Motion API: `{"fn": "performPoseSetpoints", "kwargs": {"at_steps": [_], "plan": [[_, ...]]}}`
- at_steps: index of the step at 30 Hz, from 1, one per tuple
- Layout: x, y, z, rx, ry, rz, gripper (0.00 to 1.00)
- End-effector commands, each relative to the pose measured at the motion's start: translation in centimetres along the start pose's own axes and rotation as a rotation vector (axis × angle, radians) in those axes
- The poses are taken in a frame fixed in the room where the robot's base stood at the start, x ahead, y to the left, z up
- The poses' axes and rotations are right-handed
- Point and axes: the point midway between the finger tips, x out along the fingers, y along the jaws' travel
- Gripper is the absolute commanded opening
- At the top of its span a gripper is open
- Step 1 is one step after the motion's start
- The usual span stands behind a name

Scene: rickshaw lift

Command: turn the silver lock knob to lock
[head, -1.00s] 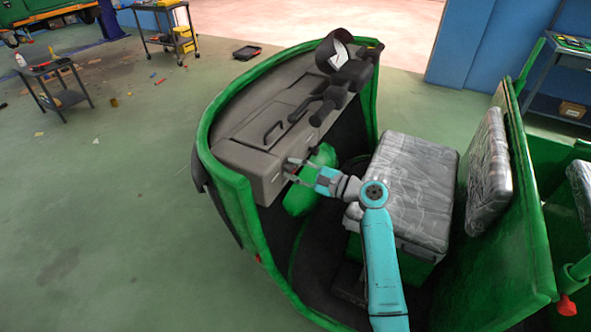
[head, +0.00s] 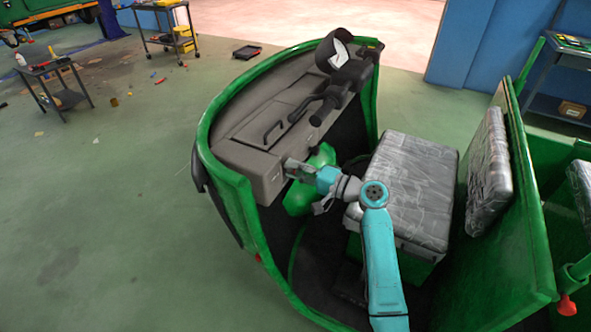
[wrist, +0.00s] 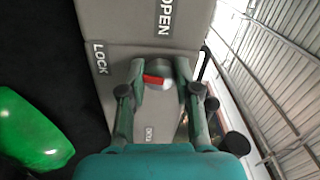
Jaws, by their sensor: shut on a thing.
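The silver lock knob (wrist: 167,92) is a round grey knob on the front of the grey dash box (head: 258,175). It carries a red mark (wrist: 154,79) that lies nearly level and reaches towards the left finger. The word LOCK (wrist: 100,58) is up and left of the knob, and OPEN (wrist: 166,18) is above it. My gripper (wrist: 160,72) has one finger on each side of the knob and is shut on it. In the head view my gripper (head: 290,168) touches the box front, and the knob is hidden there.
The black handlebar (head: 325,103) is above and right of the box. A plastic-covered seat (head: 415,185) is right of my wrist. A green rounded part (wrist: 30,130) is low at the left in the wrist view. The green body rim (head: 225,180) curves around the left.

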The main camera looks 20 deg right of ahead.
Motion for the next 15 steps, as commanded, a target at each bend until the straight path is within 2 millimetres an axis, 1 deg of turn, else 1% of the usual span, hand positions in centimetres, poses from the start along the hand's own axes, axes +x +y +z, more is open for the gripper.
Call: {"fn": "performPoseSetpoints", "kwargs": {"at_steps": [7,15], "plan": [[-0.02,0.14,0.06,-0.103,-0.001,0.002,0.0],[-0.02,0.17,0.06,-0.143,-0.001,0.002,0.0]]}}
